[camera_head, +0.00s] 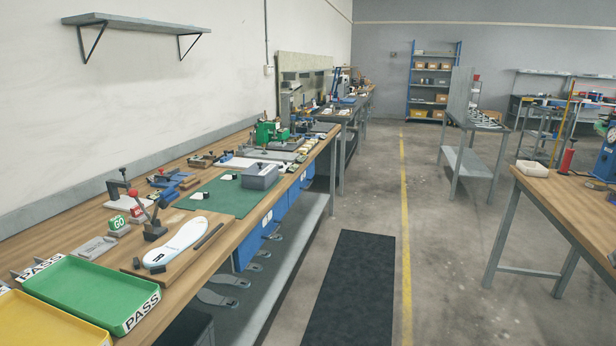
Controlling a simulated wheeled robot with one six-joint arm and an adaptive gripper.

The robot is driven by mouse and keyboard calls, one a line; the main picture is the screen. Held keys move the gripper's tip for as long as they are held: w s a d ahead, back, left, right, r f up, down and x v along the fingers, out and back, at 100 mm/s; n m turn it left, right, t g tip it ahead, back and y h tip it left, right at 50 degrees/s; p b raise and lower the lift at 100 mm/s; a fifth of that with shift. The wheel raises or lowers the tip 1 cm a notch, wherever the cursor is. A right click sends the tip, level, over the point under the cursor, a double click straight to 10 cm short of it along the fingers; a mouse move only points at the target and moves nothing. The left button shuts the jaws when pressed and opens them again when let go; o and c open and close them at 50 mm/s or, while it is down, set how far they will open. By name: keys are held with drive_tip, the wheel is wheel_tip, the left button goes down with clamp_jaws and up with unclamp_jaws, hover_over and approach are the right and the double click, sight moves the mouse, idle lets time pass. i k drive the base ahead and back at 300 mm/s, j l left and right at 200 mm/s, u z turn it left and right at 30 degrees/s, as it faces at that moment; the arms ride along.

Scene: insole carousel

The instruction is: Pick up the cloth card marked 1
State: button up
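Small white pieces with dark parts lie on the green mat (238,200) on the long bench at left. One white piece (197,196) is near the mat's front left, and another white piece (229,177) is farther back. They may be cloth cards, but they are too small for me to read a 1 or any other mark. My gripper is not in view.
A grey box (260,177) stands on the mat's right side. Nearer are a white insole (178,243) on a wooden board, a green PASS tray (92,291) and a yellow tray (30,322). Clamps stand behind. The floor beside the bench, with a black mat (350,290), is clear.

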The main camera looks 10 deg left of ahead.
sight(227, 177)
drive_tip(key=i, duration=0.6)
drive_tip(key=i+l+u, duration=0.1)
drive_tip(key=i, duration=0.55)
drive_tip(key=i+u, duration=0.3)
drive_tip(key=u, duration=0.15)
drive_tip(key=i+l+u, duration=0.15)
drive_tip(key=i+u, duration=0.3)
drive_tip(key=i+l+u, duration=0.15)
drive_tip(key=u, duration=0.3)
drive_tip(key=i+l+u, duration=0.25)
drive_tip(key=u, duration=0.25)
drive_tip(key=i+l+u, duration=0.6)
drive_tip(key=l+u, duration=0.35)
